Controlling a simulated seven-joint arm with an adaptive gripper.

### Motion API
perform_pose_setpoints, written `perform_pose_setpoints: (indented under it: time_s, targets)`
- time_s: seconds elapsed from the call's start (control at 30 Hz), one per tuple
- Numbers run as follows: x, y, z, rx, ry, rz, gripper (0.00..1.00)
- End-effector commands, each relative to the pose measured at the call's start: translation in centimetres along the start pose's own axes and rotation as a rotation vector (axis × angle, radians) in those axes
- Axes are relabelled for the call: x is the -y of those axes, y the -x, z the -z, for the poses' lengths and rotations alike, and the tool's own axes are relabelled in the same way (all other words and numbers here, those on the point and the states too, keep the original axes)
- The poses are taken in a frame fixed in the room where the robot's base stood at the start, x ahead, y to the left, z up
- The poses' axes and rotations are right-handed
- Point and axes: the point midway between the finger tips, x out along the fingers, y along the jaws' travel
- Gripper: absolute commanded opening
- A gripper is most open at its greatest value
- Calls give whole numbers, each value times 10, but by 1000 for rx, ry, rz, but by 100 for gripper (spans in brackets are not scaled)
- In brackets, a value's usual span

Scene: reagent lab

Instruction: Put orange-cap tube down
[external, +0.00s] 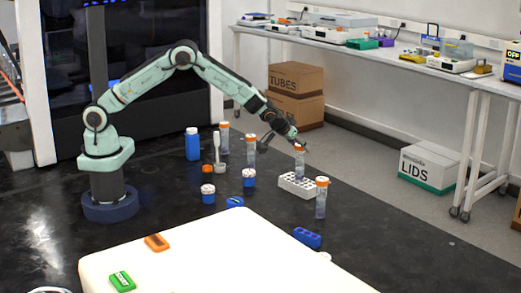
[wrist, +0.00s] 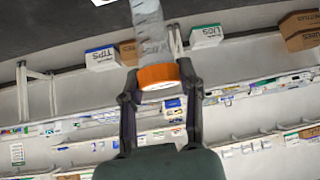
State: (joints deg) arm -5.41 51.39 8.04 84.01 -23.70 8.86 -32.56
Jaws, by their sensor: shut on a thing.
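My gripper (external: 294,140) is shut on an orange-cap tube (external: 299,163) near its cap, with the tube upright. In the wrist view my gripper (wrist: 158,74) has one finger on each side of the orange cap (wrist: 157,78), and the clear tube (wrist: 151,35) extends away beyond it. In the external view the tube's lower end overlaps the white rack (external: 312,189); I cannot tell whether it is in a hole or just above. Other orange-cap tubes stand on the dark surface, one right of the rack (external: 321,201) and two to the left (external: 250,152) (external: 224,141).
Left of the rack are a blue bottle (external: 192,145), blue jars (external: 249,180) (external: 208,196) and an orange-topped item (external: 207,169). A blue block (external: 307,238) lies in front, beside a white table (external: 210,262). Dark surface right of the rack is mostly clear.

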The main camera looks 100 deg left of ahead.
Motion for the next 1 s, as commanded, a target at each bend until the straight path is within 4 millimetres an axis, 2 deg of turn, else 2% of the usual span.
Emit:
perform_pose_setpoints:
  time_s: [0.3,0.33,0.4,0.77,0.87,1.0]
  targets:
    - [0,-2,-2,0,0,0,21]
    - [0,-2,-2,0,0,0,39]
    - [0,-2,-2,-1,1,0,61]
    - [0,0,1,-2,1,-1,62]
    - [-1,12,1,-1,0,-3,62]
    - [-1,42,1,-2,0,-4,62]
